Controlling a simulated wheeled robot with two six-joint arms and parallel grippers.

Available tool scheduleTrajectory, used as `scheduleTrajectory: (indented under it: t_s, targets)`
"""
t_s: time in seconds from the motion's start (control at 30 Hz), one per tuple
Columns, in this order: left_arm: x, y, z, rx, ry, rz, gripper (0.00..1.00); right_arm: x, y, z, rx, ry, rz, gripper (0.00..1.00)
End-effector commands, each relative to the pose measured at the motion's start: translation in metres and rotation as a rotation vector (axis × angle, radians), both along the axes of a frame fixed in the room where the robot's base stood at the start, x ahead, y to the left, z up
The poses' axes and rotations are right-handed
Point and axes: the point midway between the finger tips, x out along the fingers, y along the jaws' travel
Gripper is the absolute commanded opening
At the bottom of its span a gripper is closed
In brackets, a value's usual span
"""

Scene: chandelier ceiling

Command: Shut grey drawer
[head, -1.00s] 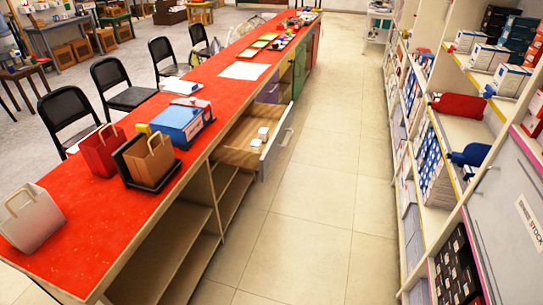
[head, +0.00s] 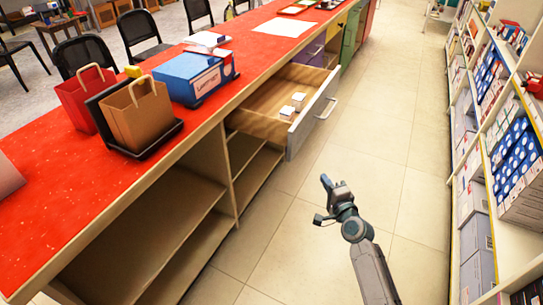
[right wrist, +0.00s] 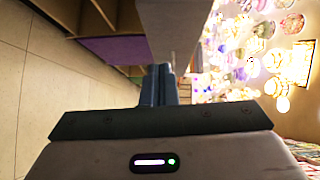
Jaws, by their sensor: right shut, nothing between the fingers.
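The grey drawer (head: 312,118) stands pulled open from the red-topped counter in the head view. Its front has a bar handle (head: 327,108), and small white boxes (head: 293,104) lie inside on its wooden bottom. My right gripper (head: 327,184) is in the air over the floor, in front of and nearer than the drawer front, apart from it in the head view. Its fingers (right wrist: 165,84) are shut and empty in the right wrist view. A pale grey panel (right wrist: 176,28), likely the drawer front, shows beyond the fingertips there. My left gripper is not in view.
The red counter (head: 60,190) runs along the left, with open shelves (head: 150,240) beneath. Paper bags (head: 143,112) and a blue box (head: 195,76) stand on it. Stocked shelving (head: 500,150) lines the right. The tiled aisle (head: 390,150) between is clear.

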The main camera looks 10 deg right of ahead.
Motion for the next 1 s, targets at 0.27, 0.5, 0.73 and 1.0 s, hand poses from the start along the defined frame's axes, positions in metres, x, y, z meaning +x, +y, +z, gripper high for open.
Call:
scheduleTrajectory:
  t_s: [0.27, 0.5, 0.73, 1.0]
  targets:
    - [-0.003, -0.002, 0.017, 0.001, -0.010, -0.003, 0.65, 0.017, 0.005, 0.022, 0.059, -0.046, 0.007, 0.00]
    - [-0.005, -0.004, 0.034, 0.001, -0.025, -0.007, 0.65, 0.063, 0.014, 0.020, 0.058, -0.044, 0.007, 0.00]
    - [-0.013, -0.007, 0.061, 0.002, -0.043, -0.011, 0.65, 0.107, 0.023, 0.020, 0.056, -0.043, 0.008, 0.00]
    - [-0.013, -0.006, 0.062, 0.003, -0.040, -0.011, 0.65, 0.122, 0.051, 0.020, 0.055, -0.042, 0.007, 0.00]
